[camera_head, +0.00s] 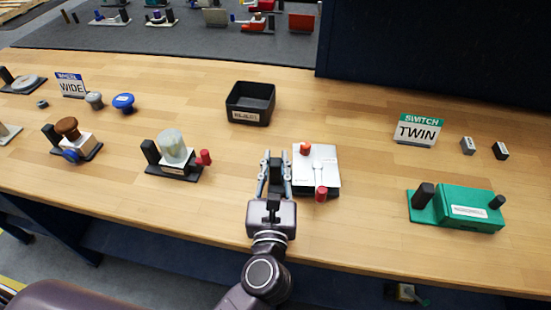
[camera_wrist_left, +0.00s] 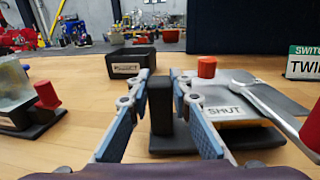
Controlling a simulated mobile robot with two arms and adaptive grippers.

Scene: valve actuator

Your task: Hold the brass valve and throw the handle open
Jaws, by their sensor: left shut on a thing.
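The valve (camera_head: 316,168) is a block with a pale grey top plate on a black base, right of my left gripper. The wrist view shows a brass-coloured strip (camera_wrist_left: 240,124) beneath its plate, which reads "SHUT". Its handle is a silver lever with a red grip (camera_head: 321,194) at the near edge; the grip also shows at the right of the wrist view (camera_wrist_left: 312,132). An orange-red knob (camera_head: 305,149) stands at the far edge. My left gripper (camera_head: 274,166) is shut on the upright black post (camera_wrist_left: 160,104) at the base's left side. My right gripper is out of view.
A black bin (camera_head: 250,103) stands behind. A fixture with a pale cylinder (camera_head: 174,148) and red knob stands left. A green box (camera_head: 470,209) and a "TWIN" sign (camera_head: 417,131) are at the right. The wooden table is clear between the valve and the green box.

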